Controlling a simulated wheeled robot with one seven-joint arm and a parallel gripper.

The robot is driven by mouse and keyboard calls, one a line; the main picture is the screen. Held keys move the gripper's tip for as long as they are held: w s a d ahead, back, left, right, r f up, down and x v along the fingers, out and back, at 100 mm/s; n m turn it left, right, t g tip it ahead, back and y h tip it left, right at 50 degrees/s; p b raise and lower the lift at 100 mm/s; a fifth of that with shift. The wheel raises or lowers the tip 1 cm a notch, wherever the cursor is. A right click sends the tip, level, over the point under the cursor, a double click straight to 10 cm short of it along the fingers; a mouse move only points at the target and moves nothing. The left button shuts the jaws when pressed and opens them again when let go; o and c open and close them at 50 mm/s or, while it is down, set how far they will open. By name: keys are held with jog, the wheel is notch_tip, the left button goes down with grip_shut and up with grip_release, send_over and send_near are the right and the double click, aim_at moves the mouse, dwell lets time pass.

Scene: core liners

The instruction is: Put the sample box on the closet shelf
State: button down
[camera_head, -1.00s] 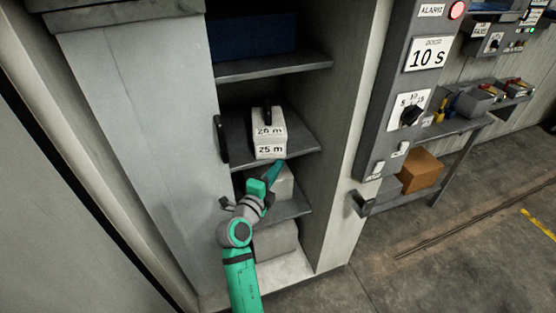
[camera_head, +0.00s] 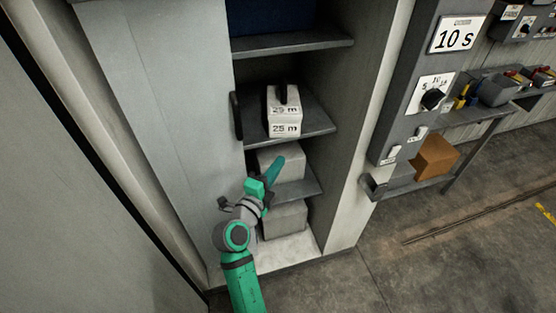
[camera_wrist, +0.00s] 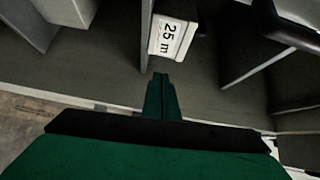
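The sample box (camera_head: 284,112), pale with a black handle on top and "25 m" labels, stands upright on the middle shelf (camera_head: 318,122) of the open grey closet. Part of it also shows at the top of the wrist view (camera_wrist: 172,38). My gripper (camera_head: 277,167) is in front of the closet, below and apart from the box. In the wrist view its fingers (camera_wrist: 161,92) are together with nothing between them.
A plain grey box (camera_head: 293,161) is on the shelf below, and another (camera_head: 285,219) is at the closet bottom. A dark blue item (camera_head: 270,15) fills the top shelf. A control panel (camera_head: 420,90) stands right of the closet.

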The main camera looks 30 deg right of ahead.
jog(key=s+a+f+n+t+y, duration=0.2)
jog(key=s+a+f+n+y, duration=0.3)
jog(key=s+a+f+n, duration=0.3)
jog(key=s+a+f+n+t+y, duration=0.35)
jog(key=s+a+f+n, duration=0.25)
jog(key=a+f+n, duration=0.3)
jog(key=s+a+f+n+y, duration=0.1)
jog(key=s+a+n+y, duration=0.55)
jog(key=s, duration=0.65)
jog(key=s+a+r+n, duration=0.5)
jog(key=s+a+r, duration=0.1)
jog(key=s, duration=0.4)
jog(key=shift+s, duration=0.4)
